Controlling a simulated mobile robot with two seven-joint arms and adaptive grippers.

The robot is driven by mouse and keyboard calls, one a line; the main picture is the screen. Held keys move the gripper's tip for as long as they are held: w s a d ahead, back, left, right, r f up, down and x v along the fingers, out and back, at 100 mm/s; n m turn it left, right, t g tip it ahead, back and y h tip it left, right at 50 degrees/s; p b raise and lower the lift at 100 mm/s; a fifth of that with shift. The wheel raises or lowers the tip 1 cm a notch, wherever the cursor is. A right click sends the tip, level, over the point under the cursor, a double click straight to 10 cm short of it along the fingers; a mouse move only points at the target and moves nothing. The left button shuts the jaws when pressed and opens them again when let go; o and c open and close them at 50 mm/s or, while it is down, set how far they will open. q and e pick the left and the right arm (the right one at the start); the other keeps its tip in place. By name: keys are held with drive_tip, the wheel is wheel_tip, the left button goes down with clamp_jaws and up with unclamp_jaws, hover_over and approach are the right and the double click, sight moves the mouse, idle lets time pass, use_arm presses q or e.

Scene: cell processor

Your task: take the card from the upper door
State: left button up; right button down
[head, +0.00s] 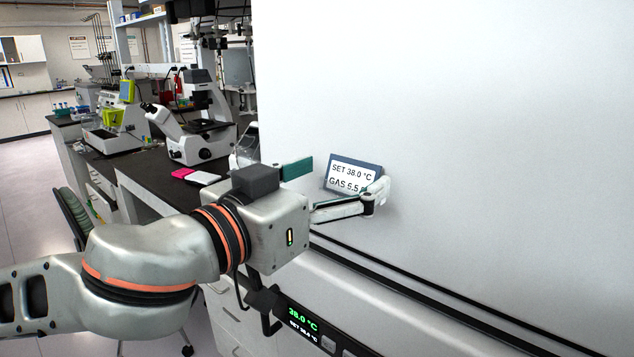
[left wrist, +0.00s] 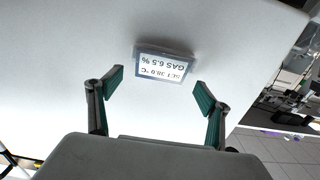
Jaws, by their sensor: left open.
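The card (head: 350,172) is a small blue-edged plate with a white label reading "SET 38.0 °C" and a gas value. It sits against the white upper door (head: 470,130). My left gripper (head: 333,182) is open in front of the door, and one finger overlaps the card's lower right corner in the head view. In the left wrist view the card (left wrist: 165,68) appears upside down, ahead of and between the two spread fingertips (left wrist: 159,87). No contact with the card is visible. My right gripper is not in view.
A lower panel with a green-lit display (head: 302,320) lies below the door, past a dark seam. To the left, a dark bench (head: 140,165) carries a microscope (head: 195,125) and other instruments. The door surface right of the card is clear.

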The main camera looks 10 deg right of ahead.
sight(360, 140)
use_arm(q)
drive_tip(key=shift+x, duration=1.25)
drive_tip(key=shift+c, duration=1)
drive_tip(key=c, duration=1.6)
drive_tip(key=shift+c, duration=0.2)
drive_tip(key=shift+r+p, duration=0.6)
drive_tip(key=shift+p, duration=0.2)
drive_tip(key=shift+r+p, duration=0.55)
drive_tip(key=shift+r, duration=0.75)
